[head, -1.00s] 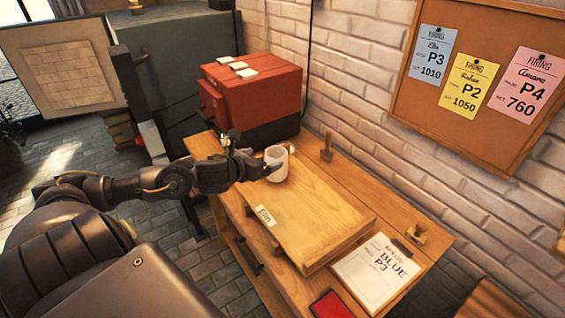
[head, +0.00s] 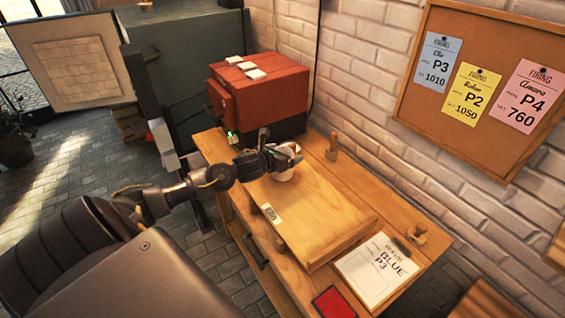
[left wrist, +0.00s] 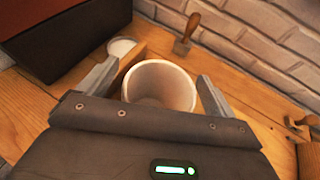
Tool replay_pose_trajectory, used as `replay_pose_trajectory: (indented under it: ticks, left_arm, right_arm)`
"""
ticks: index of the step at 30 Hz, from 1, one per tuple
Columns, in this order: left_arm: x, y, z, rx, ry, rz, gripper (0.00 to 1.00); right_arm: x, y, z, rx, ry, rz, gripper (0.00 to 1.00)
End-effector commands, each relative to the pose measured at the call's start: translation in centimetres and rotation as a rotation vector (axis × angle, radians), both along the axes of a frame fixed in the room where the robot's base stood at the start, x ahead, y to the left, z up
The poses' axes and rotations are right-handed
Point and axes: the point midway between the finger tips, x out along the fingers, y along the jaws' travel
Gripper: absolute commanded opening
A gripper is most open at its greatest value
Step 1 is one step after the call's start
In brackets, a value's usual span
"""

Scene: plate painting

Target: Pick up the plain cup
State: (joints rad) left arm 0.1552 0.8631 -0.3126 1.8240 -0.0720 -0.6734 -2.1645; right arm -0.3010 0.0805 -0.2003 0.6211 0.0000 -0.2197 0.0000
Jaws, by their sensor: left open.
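The plain white cup (head: 283,174) stands upright on the raised wooden board (head: 318,215) in the head view, partly hidden by my left gripper (head: 284,155). In the left wrist view the cup (left wrist: 160,85) is seen from above with its open mouth up, and it looks empty. My left gripper (left wrist: 158,85) is open, with one finger on each side of the cup. I cannot tell whether either finger touches it. My right gripper is not in view.
A red box-shaped kiln (head: 258,90) stands behind the board. A wooden-handled stamp (head: 332,146) stands near the brick wall, another (head: 417,233) at the right. A paper card (head: 376,268) and a red pad (head: 333,303) lie in front. A white round thing (left wrist: 121,46) sits behind the cup.

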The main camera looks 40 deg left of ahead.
Motion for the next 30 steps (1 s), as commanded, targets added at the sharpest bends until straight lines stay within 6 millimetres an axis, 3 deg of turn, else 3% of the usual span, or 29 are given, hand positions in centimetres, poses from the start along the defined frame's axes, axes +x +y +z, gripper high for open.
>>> replay_pose_trajectory:
  ticks: [10,23,30]
  left_arm:
    - [0.73,0.00,-0.44,0.001,0.001,-0.002,0.91]
    - [0.71,0.02,-0.42,0.001,0.001,-0.002,0.36]
    - [0.74,0.04,-0.23,0.001,-0.001,-0.001,0.36]
  right_arm:
    - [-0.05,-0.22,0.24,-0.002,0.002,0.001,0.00]
    - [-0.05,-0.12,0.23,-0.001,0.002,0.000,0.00]
    - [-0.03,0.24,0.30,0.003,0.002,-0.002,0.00]
